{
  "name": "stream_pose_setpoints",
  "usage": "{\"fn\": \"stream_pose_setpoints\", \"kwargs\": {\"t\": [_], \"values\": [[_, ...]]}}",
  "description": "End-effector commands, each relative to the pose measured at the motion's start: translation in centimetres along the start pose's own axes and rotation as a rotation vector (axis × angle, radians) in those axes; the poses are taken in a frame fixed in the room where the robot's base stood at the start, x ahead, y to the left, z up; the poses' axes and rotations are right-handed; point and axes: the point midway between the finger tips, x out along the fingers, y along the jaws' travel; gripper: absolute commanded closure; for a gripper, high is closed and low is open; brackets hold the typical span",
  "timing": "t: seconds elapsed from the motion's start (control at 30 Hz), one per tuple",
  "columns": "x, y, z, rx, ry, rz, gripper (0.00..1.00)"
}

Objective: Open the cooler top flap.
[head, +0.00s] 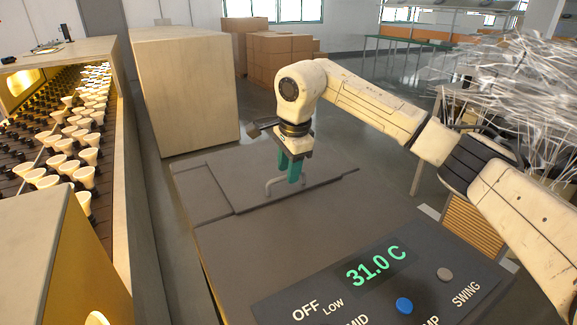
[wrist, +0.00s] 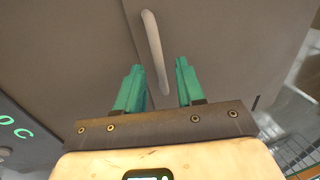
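The cooler (head: 310,235) is a dark grey box with a flat top and a sloped front panel. Its top flap (head: 245,175) lies flat and closed. A light grey bar handle (head: 274,184) stands on the flap; it also shows in the wrist view (wrist: 153,48). My gripper (head: 290,179) points down over the flap, at the handle. In the wrist view, its two green fingers (wrist: 160,68) are apart, with the handle's near end in line with the gap between them. I cannot tell whether the fingers touch the handle.
The front panel has a green 31.0 C display (head: 375,265), a blue knob (head: 404,306) and a grey knob (head: 444,274). A rack of bulbs (head: 75,140) stands left. A beige cabinet (head: 185,90) and cardboard boxes (head: 283,62) stand behind. Tangled clear material (head: 510,85) is at right.

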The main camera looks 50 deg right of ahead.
Motion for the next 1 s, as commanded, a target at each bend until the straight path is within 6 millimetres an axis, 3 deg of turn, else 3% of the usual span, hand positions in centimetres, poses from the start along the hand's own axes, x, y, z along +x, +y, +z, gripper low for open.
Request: {"fn": "stream_pose_setpoints", "kwargs": {"t": [0.4,0.8,1.0], "values": [[0.77,0.01,0.01,-0.001,0.0,0.0,0.63],[0.74,0.01,0.0,-0.001,0.0,0.0,1.0],[0.74,0.02,0.0,-0.001,0.0,0.0,1.0]]}}
